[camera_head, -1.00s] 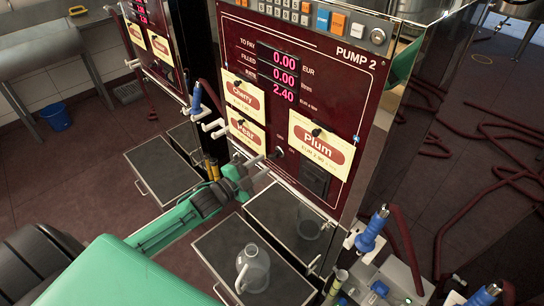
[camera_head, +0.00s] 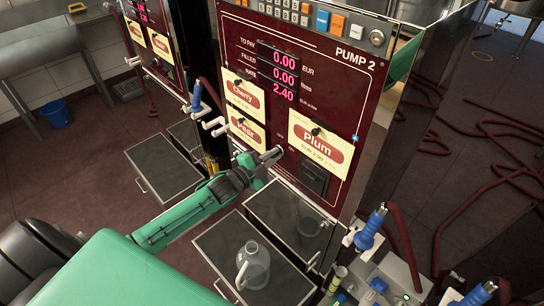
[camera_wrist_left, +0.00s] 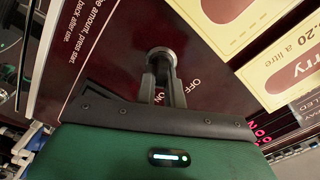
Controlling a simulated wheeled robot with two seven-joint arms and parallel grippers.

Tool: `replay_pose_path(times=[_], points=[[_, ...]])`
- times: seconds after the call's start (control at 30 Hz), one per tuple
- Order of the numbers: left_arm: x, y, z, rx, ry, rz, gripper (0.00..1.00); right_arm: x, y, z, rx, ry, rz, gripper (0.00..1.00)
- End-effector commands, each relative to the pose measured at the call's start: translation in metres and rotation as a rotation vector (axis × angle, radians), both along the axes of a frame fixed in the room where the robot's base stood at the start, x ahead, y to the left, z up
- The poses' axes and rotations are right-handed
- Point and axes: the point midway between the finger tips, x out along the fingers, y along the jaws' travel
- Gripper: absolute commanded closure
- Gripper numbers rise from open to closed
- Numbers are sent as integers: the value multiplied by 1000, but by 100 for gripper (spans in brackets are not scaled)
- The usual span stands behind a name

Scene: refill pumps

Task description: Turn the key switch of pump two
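Pump two (camera_head: 352,100) is a dark red panel marked PUMP 2, with lit red displays and cards for Cherry, Pear and Plum. Its key switch shows in the left wrist view as a round metal piece (camera_wrist_left: 161,54), with OFF and ON lettering to its right. In the head view my gripper hides the switch. My left gripper (camera_head: 272,156) is at the panel, left of and below the Plum card (camera_head: 318,141). Its two narrow fingers (camera_wrist_left: 162,82) are close together at the switch and appear shut on it. My right gripper is not in view.
Blue-handled nozzles (camera_head: 370,226) stand at the lower right, and another hangs left of the panel (camera_head: 196,97). A clear jug (camera_head: 253,266) stands on an open drawer tray (camera_head: 215,243) below. Red hoses (camera_head: 490,150) lie on the floor at right.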

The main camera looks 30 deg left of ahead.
Motion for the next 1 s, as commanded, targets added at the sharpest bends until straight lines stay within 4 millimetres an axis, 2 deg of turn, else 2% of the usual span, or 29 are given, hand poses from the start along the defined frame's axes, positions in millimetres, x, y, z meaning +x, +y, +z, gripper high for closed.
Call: replay_pose_path(times=[0.47,1.0], points=[[0,0,0,-68,27,1,100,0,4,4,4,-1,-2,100],[1,3,3,-497,176,2,100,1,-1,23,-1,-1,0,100]])
